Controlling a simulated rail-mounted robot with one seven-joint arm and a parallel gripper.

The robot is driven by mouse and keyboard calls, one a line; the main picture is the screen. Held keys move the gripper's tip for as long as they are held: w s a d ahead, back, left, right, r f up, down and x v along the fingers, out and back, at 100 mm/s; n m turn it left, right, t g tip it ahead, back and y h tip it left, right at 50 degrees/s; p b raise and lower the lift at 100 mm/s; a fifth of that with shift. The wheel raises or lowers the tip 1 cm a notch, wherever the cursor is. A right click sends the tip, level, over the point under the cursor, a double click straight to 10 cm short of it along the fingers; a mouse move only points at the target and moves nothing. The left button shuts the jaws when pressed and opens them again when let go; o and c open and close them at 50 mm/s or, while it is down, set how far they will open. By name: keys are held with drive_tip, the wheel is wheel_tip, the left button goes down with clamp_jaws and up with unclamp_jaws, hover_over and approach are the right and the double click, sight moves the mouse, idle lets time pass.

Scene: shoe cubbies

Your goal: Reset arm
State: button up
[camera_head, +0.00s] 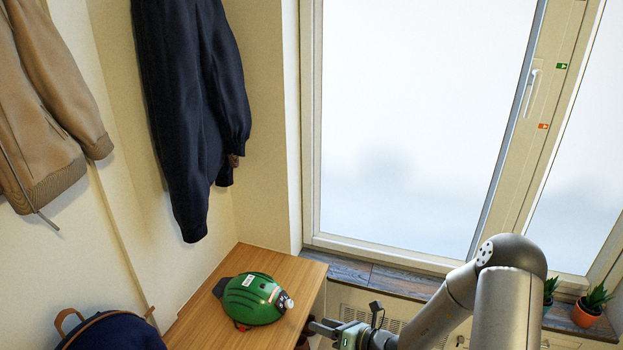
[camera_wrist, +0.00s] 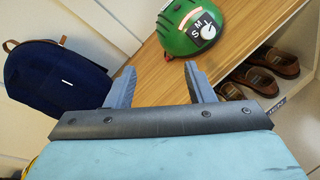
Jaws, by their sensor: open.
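My gripper (camera_wrist: 160,84) is open and empty in the wrist view, its two grey fingers apart with bare wood and wall beyond them. In the head view my gripper (camera_head: 318,327) is at the lower middle, just right of the wooden bench top (camera_head: 188,328). My arm reaches to it from the lower right. A green helmet (camera_head: 252,299) lies on the bench top, left of my gripper and apart from it. The helmet also shows at the top of the wrist view (camera_wrist: 180,38), beyond the fingers.
A dark blue backpack (camera_head: 112,333) is at the lower left. A dark jacket (camera_head: 185,100) and a tan jacket (camera_head: 45,100) hang on the wall. Brown shoes (camera_wrist: 262,80) sit in a cubby under the bench. Potted plants (camera_head: 590,308) stand near the window at right.

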drive_tip(key=s+a+r+n+g+h+p, duration=0.1)
drive_tip(key=s+r+n+g+h+p, duration=0.15)
drive_tip(key=s+r+n+g, duration=0.45)
drive_tip(key=s+a+r+n+g+h+p, duration=0.1)
drive_tip(key=s+r+n+g+p, duration=0.25)
drive_tip(key=s+r+n, duration=0.75)
drive_tip(key=s+d+r+n+t+h+p, duration=0.1)
drive_tip(key=s+d+r+n+h+p, duration=0.2)
drive_tip(key=r+n, duration=0.4)
drive_tip(key=s+d+r+n+t+h+p, duration=0.1)
drive_tip(key=s+d+r+n+h+p, duration=0.2)
drive_tip(key=s+d+r+n+h, duration=0.3)
wheel_tip(320, 180, up, 4)
drive_tip(key=shift+s+d+f+n+p, duration=0.15)
drive_tip(key=shift+d+n+p, duration=0.35)
drive_tip(key=shift+d, duration=0.75)
drive_tip(key=shift+t, duration=0.25)
